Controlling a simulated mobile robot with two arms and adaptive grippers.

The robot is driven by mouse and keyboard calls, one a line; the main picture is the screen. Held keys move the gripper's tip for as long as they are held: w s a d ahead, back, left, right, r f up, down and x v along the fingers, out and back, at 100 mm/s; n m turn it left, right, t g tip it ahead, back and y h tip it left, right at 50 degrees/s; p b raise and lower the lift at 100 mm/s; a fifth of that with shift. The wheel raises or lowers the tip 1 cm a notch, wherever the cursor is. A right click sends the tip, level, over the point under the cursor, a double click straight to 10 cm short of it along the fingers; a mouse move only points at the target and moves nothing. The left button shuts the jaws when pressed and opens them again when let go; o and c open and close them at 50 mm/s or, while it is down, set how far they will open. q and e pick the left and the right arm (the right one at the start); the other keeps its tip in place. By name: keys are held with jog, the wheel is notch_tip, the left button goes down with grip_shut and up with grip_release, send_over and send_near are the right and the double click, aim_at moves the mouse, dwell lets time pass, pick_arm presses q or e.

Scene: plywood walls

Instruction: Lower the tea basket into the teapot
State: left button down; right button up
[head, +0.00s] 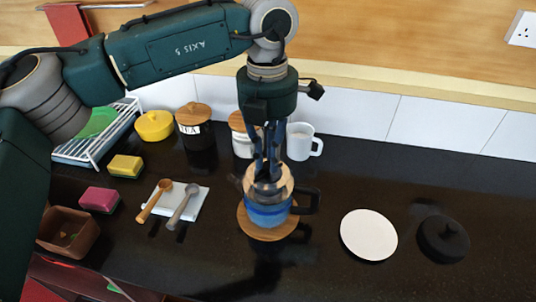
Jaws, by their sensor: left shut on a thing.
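A blue teapot (267,212) with a dark handle on its right stands on a round wooden board (256,231) on the black counter. My left gripper (268,174) points straight down over the teapot's mouth, its fingers closed. It is shut on the tea basket, of which a pale, tan-coloured top part (281,184) shows at the mouth. How deep the basket sits is hidden by the fingers and the teapot's wall. A black lid with a knob (443,239) lies at the right. My right gripper is not in view.
A white disc (369,235) lies right of the teapot. Two spoons rest on a white tray (200,199) at the left. Behind stand a tea jar (196,131), another canister (241,143) and a white mug (300,141). The front right counter is clear.

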pick_arm(q)
jog(key=shift+f, duration=0.2)
jog(key=shift+f+b, duration=0.9)
jog(key=shift+f, duration=0.05)
jog(key=shift+f+b, duration=0.35)
jog(key=c, duration=1.2)
grip_release()
jog(key=shift+r, duration=0.2)
